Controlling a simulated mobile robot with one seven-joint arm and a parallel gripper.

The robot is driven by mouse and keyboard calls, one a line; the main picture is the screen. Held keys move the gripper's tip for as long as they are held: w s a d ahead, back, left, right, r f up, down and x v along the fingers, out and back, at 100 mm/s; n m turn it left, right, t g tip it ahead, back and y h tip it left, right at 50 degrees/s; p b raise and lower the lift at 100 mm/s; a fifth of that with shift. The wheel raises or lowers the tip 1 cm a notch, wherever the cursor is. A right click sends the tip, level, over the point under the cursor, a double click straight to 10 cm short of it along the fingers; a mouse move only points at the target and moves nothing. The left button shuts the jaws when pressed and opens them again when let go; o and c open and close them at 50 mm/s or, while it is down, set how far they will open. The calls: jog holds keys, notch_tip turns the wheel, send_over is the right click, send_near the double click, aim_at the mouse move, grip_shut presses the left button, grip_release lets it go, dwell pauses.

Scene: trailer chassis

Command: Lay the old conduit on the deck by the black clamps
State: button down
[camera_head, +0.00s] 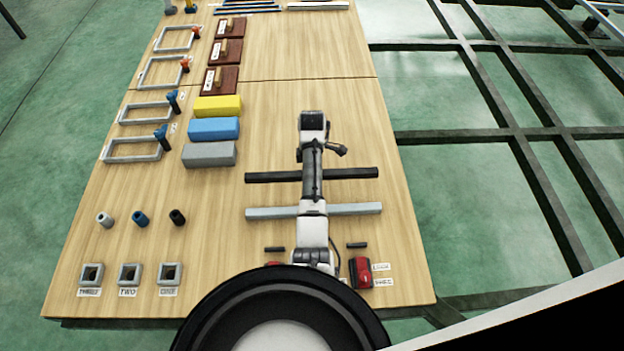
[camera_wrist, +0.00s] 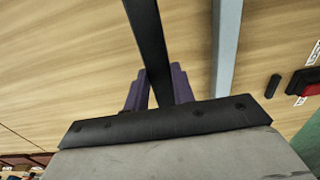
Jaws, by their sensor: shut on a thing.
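A long black bar (camera_head: 355,173), which I take for the old conduit, lies crosswise under my arm in the head view. In the wrist view the black bar (camera_wrist: 148,35) runs between the purple fingers of my gripper (camera_wrist: 158,90), which is shut on it. I cannot tell whether it touches the deck or hangs just above it. Two short black pieces, perhaps the black clamps, sit nearer the front: a left one (camera_head: 275,249) and a right one (camera_head: 357,245). One short black piece (camera_wrist: 272,86) also shows in the wrist view. My arm hides the bar's middle in the head view.
A light grey bar (camera_head: 270,213) lies parallel, between the black bar and the short black pieces. A red block (camera_head: 360,272) with labels sits near the front edge. Yellow (camera_head: 218,106), blue (camera_head: 214,129) and grey (camera_head: 209,154) blocks stand left. The wooden deck (camera_head: 385,130) is clear at right.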

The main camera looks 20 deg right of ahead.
jog(key=shift+f, duration=2.3)
jog(key=shift+f, duration=0.15)
jog(key=c, duration=1.2)
grip_release()
jog(key=shift+o, duration=0.2)
